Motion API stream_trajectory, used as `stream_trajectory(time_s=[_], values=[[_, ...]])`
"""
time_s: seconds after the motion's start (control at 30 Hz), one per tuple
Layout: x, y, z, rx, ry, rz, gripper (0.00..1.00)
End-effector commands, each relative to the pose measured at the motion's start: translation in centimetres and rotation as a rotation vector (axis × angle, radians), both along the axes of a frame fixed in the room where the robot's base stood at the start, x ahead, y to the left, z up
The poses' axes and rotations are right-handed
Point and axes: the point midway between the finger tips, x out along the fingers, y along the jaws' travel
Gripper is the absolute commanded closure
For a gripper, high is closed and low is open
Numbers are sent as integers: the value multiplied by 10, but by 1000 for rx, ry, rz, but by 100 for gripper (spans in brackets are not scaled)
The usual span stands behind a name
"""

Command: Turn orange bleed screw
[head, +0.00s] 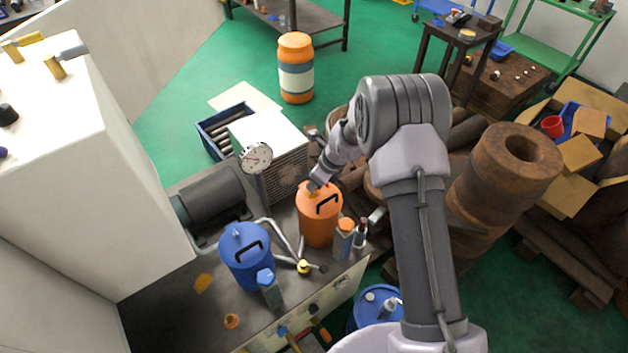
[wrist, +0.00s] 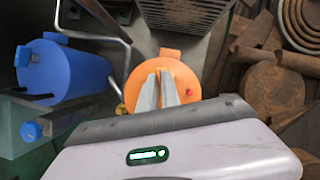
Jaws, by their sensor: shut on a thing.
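The orange canister (head: 320,226) stands upright on the bench, with a black handle on its lid. It also shows from above in the wrist view (wrist: 131,91). My gripper (head: 314,187) reaches down onto the left part of its lid. In the wrist view, my gripper's two fingers (wrist: 160,76) are close together over the lid. They are shut on the orange bleed screw, which they mostly hide; a small brassy bit shows at the fingertips in the head view.
A blue canister (head: 244,262) stands left of the orange one, with bent metal pipes (head: 283,240) between them. Small orange-capped and blue parts (head: 344,236) crowd the right side.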

Motion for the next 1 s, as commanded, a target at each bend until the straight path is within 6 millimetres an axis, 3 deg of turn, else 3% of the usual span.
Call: stream_trajectory(time_s=[0.5, 1.0], values=[[-3, 2, 3, -1, 2, -428, 100], [-2, 3, 1, 0, 0, -603, 100]])
